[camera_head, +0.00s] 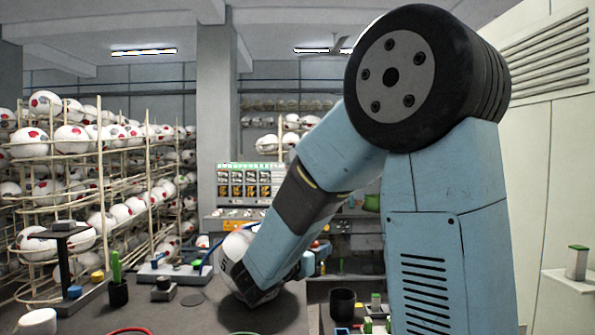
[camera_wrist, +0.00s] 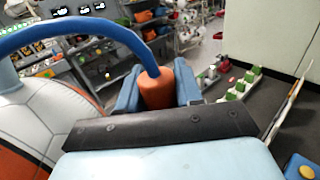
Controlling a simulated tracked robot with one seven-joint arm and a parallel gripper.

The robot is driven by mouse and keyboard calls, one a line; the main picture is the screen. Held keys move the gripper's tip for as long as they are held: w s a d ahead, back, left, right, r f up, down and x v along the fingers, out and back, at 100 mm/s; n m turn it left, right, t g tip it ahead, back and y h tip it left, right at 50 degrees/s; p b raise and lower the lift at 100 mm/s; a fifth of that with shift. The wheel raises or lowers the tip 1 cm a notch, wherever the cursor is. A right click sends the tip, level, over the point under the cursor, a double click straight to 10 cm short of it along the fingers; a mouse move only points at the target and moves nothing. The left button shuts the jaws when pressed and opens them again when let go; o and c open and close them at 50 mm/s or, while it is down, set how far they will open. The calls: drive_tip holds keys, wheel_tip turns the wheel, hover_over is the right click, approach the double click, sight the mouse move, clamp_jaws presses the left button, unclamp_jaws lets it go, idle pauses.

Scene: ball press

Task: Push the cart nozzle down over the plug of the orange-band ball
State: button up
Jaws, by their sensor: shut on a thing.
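My gripper (camera_wrist: 158,80) shows in the wrist view with its blue fingers closed on both sides of an orange nozzle (camera_wrist: 157,92). A thick blue hose (camera_wrist: 85,24) arcs left from the nozzle's top. The orange-band ball (camera_wrist: 45,118), white with orange areas, fills the left edge of the wrist view, beside the gripper. In the head view a white ball (camera_head: 236,246) stands on the bench, partly behind my forearm. My gripper (camera_head: 312,264) is mostly hidden there. The plug is not visible, and I cannot tell whether the nozzle touches the ball.
Racks of balls (camera_head: 70,190) stand at the left. A green-handled tool in a black cup (camera_head: 118,292), a white cup (camera_head: 38,321) and a black cup (camera_head: 342,305) are on the bench. A block with a yellow button (camera_wrist: 302,170) shows at lower right in the wrist view.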

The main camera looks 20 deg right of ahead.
drive_tip(key=w+a+r+m+g, duration=0.1)
drive_tip(key=w+r+m, duration=0.1)
drive_tip(key=w+r, duration=0.4)
drive_tip(key=w+a+r+m+g+y, duration=0.1)
drive_tip(key=w+r, duration=0.4)
drive_tip(key=r, duration=0.8)
drive_tip(key=shift+w+a+r+m, duration=0.2)
drive_tip(key=shift+w+a+m, duration=0.15)
drive_tip(key=shift+m, duration=0.35)
drive_tip(key=shift+w+a+f, duration=0.2)
drive_tip(key=shift+a+f, duration=0.1)
drive_tip(key=shift+f, duration=0.6)
drive_tip(key=shift+w+a+f, duration=0.25)
drive_tip(key=shift+f, duration=0.7)
drive_tip(key=shift+w+a+f, duration=0.2)
drive_tip(key=shift+a+f, duration=0.1)
drive_tip(key=shift+f, duration=0.6)
drive_tip(key=shift+w+a+f, duration=0.1)
drive_tip(key=shift+a+f, duration=0.1)
drive_tip(key=shift+f, duration=0.45)
drive_tip(key=shift+w+a+f, duration=0.15)
drive_tip(key=shift+a+f, duration=0.1)
drive_tip(key=shift+f, duration=0.45)
drive_tip(key=shift+w+a+f, duration=0.1)
drive_tip(key=shift+a+f, duration=0.1)
drive_tip(key=shift+f, duration=0.45)
drive_tip(key=o, duration=1.2)
